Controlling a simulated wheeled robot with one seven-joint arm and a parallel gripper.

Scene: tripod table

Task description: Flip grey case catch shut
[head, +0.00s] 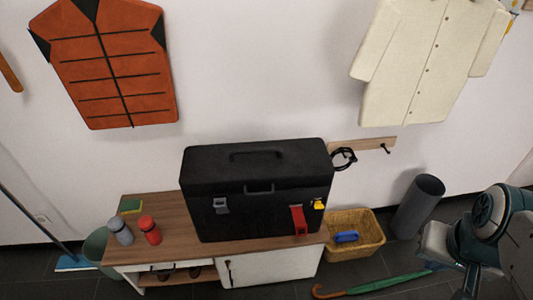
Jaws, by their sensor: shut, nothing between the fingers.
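A black case (258,178) stands upright on a wooden-topped cabinet, its front facing me. The grey catch (221,205) is on the left of the case front, just below the lid seam. It is small in this view, and I cannot tell whether it is open or shut. A longer red catch (299,220) hangs on the right of the front, and a small yellow catch (318,204) is near the right edge. My arm shows at the lower right, well apart from the case. I cannot make out my gripper's fingers.
A grey bottle (120,231) and a red bottle (150,230) stand left of the case on the cabinet top (160,206). A wicker basket (355,236), a dark cylinder (417,205) and a green umbrella (385,283) are on the floor to the right.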

